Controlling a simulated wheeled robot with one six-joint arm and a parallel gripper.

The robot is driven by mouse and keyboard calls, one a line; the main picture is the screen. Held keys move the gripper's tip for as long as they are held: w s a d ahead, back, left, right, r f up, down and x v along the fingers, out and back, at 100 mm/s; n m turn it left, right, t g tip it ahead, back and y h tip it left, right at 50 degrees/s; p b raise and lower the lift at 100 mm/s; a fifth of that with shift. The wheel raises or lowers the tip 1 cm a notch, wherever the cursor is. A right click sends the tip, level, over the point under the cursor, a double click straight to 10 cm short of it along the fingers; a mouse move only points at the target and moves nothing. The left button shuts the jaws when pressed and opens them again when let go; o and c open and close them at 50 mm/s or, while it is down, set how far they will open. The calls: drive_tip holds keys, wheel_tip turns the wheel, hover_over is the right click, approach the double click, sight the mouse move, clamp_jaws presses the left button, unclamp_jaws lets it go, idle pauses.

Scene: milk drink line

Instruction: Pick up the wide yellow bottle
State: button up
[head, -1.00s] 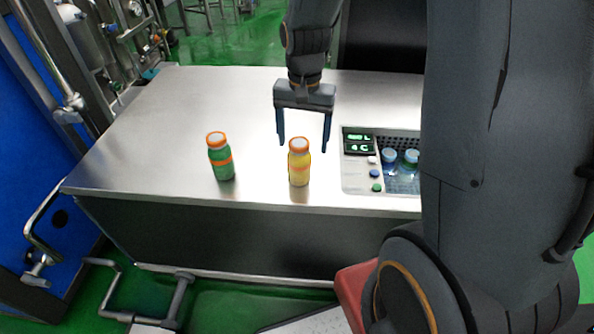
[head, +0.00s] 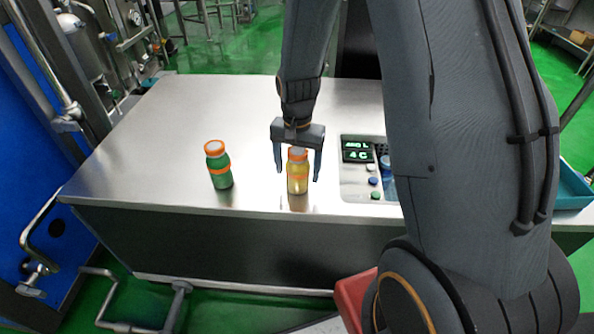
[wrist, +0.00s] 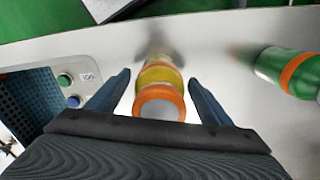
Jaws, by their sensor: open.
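The wide yellow bottle (head: 297,178) stands upright on the steel table, with an orange cap rim and an orange band. My gripper (head: 295,172) is open, pointing down, with one finger on each side of the bottle's upper part in the head view. In the wrist view the yellow bottle (wrist: 158,82) lies between the two open fingers (wrist: 160,78), with a gap on both sides. I cannot tell exactly how far down the fingers reach along it.
A green bottle (head: 219,168) with an orange cap stands to the left, and also shows in the wrist view (wrist: 283,70). A control panel (head: 354,180) with buttons is to the right. A teal tray (head: 574,188) is at far right. The table (head: 150,140) is clear at left.

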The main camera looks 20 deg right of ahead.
sight(297, 151)
drive_tip(key=shift+f, duration=0.1)
drive_tip(key=c, duration=1.5)
drive_tip(key=shift+o, duration=0.2)
wheel_tip(297, 151, up, 10)
drive_tip(key=shift+r+b, duration=0.1)
drive_tip(key=shift+b, duration=0.35)
